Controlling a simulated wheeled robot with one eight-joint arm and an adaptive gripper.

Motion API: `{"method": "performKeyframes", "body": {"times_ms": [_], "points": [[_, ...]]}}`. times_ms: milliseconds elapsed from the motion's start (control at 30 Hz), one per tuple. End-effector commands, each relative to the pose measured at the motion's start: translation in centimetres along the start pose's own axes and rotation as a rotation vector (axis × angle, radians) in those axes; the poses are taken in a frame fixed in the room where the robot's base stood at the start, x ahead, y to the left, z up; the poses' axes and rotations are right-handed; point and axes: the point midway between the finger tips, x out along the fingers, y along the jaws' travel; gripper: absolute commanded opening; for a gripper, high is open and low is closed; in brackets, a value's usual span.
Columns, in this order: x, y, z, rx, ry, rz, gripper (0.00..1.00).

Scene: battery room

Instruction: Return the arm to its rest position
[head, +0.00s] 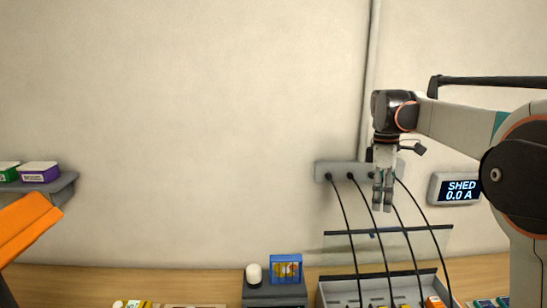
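My arm comes in from the right side of the head view, bends at the wrist and points downward. My gripper (382,207) hangs at the end of it, fingers down, in front of the wall and the grey cable strip (330,172). The two fingers look close together, and nothing shows between them. They are too small in the picture to tell whether they are open or shut. The gripper is well above the bench and appears close to the black cables in the picture; I cannot tell the depth between them.
Black cables (345,222) run from the strip to a grey tray (328,292) behind a clear panel (440,240). A display (456,189) reads "SHED 0.0 A". A shelf (62,187) holds a purple-sided box (40,172).

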Motion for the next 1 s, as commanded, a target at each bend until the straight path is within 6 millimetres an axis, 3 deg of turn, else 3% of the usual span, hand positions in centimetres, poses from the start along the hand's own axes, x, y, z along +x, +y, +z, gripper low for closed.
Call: {"method": "performKeyframes", "body": {"times_ms": [333, 567, 767, 1000], "points": [[1.7, -8.8, 0.8, 0.292, 0.116, 0.160, 0.31], [4.5, -14.6, 1.6, 0.488, 0.224, 0.243, 0.31], [8.2, -19.6, 2.4, 0.655, 0.336, 0.295, 0.31], [13.9, -25.1, 3.3, 0.851, 0.491, 0.333, 0.31]]}}
